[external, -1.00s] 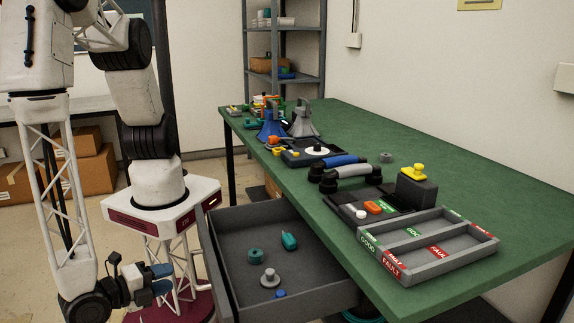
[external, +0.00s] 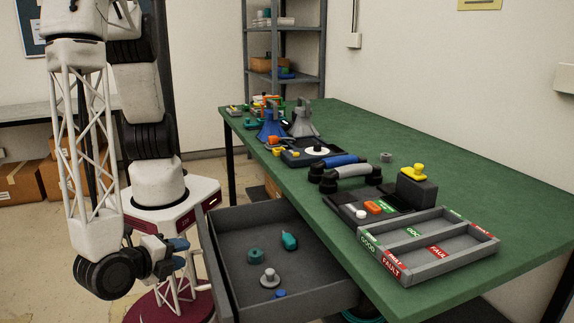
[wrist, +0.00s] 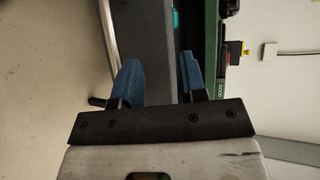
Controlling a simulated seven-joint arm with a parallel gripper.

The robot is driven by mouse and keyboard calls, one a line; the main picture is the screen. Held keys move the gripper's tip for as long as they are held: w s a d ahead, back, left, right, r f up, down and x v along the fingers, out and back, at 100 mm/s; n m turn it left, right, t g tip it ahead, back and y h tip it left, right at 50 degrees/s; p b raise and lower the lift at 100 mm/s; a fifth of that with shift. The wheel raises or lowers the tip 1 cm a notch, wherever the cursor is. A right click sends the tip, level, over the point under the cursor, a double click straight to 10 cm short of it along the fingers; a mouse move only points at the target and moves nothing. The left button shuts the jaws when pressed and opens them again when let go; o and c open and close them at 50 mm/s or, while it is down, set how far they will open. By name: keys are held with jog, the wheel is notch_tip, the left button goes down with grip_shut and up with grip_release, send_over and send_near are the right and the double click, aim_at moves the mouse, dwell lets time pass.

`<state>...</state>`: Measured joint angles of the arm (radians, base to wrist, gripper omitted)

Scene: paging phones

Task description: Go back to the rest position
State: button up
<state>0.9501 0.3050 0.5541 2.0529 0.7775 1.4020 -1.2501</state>
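My gripper (external: 180,252) hangs at the lower left in the external view, to the left of the open drawer and below the table top. In the wrist view its two blue fingers (wrist: 158,84) stand apart with nothing between them, so it is open and empty. Beyond the fingers the wrist view shows the grey drawer side and a strip of the green table. My arm comes down to it from the upper left.
The open drawer (external: 238,289) holds several small parts. The green table (external: 465,172) carries phones with handsets (external: 350,172), a GOOD/FAULT tray (external: 440,268) and a yellow-topped box (external: 417,188). Shelves (external: 285,77) stand behind. Floor is free left of the drawer.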

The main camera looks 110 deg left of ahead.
jog(key=w+a+r+n+g+h, duration=0.3)
jog(key=a+r+g+h, duration=0.3)
jog(key=a+r, duration=1.2)
jog(key=s+a+r+t+h, duration=0.3)
jog(key=s+a+r+h, duration=0.1)
jog(key=r, duration=0.5)
jog(key=s+a+r+t+h, duration=0.2)
jog(key=s+a+r+h, duration=0.2)
jog(key=s+a+r, duration=0.2)
notch_tip(320, 180, up, 3)
jog(key=shift+s+a+r+n+t, duration=0.15)
jog(key=shift+s+a+n+t, duration=0.2)
jog(key=shift+a, duration=0.8)
